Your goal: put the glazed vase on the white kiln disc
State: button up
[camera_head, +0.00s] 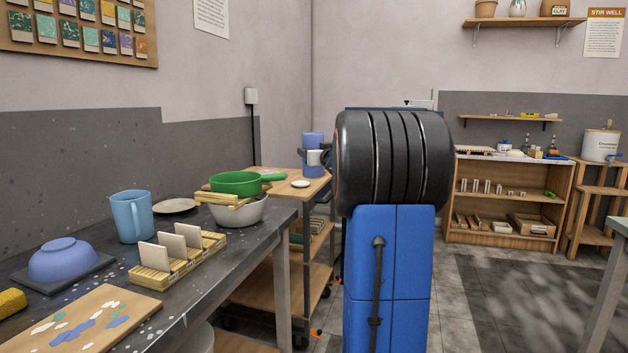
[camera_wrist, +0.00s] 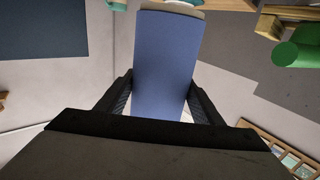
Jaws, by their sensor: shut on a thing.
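The glazed vase (camera_head: 312,139) is a blue cylinder, upright or nearly so, over the wooden cart top in the head view. My gripper (camera_head: 314,157) is shut around its middle. In the wrist view the vase (camera_wrist: 166,65) fills the space between my two dark fingers (camera_wrist: 160,100). A pale edge shows at its far end; I cannot tell if it is the vase's or something behind. The white kiln disc (camera_head: 300,184) lies on the cart top, just in front of and left of the vase's lower end. I cannot tell the vase's height above the cart.
The wooden cart (camera_head: 268,182) stands beyond the dark workbench (camera_head: 237,258).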

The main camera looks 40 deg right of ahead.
aim_at(300, 183)
jog(key=i+l, duration=0.4)
jog(key=l, duration=0.25)
jog(key=i+l+u, duration=0.1)
jog(key=l, duration=0.3)
jog(key=i+l+u, duration=0.1)
jog(key=l, duration=0.2)
jog(key=i, duration=0.05)
